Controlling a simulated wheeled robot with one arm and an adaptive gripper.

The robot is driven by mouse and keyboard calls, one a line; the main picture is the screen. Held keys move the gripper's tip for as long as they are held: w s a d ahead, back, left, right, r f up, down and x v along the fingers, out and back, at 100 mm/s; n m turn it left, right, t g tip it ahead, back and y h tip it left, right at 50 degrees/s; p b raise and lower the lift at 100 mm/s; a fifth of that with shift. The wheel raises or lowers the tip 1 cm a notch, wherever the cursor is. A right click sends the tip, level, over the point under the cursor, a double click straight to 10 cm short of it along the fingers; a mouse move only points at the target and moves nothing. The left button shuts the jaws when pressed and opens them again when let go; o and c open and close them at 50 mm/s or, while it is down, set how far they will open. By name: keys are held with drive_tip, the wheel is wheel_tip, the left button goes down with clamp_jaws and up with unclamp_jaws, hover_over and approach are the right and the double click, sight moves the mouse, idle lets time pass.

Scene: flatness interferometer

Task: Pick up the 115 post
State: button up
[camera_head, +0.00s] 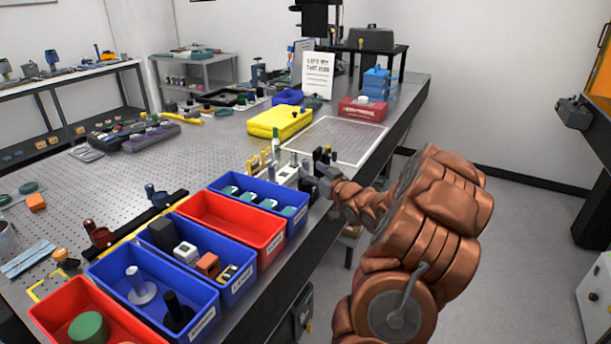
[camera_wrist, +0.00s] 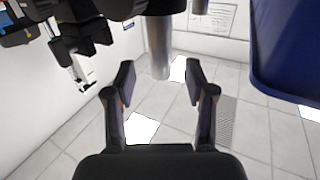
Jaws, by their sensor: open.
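My gripper (camera_wrist: 158,78) is open in the wrist view, its two dark fingers apart with nothing held. A plain grey metal post (camera_wrist: 158,48) stands out between and beyond the fingertips, apart from them; its upper part runs out of the picture. I cannot read a 115 mark on it. In the head view my gripper (camera_head: 316,186) is at the table's right edge, beside a group of small upright posts (camera_head: 294,160). Which of these is the 115 post cannot be told, and my gripper hides part of the group.
A blue bin (camera_head: 259,198) with teal parts stands close to the left of my gripper; a blue wall (camera_wrist: 285,75) shows at right in the wrist view. A red bin (camera_head: 233,222) is beside it. A yellow case (camera_head: 279,121) and a white-outlined area (camera_head: 335,141) lie beyond.

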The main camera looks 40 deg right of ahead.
sight(308, 167)
drive_tip(key=shift+w+d+p, duration=0.15)
drive_tip(key=shift+w+p, duration=0.2)
drive_tip(key=shift+w, duration=0.6)
drive_tip(key=shift+w+d+p, duration=0.15)
drive_tip(key=shift+w+p, duration=0.15)
drive_tip(key=shift+w, duration=0.6)
clamp_jaws()
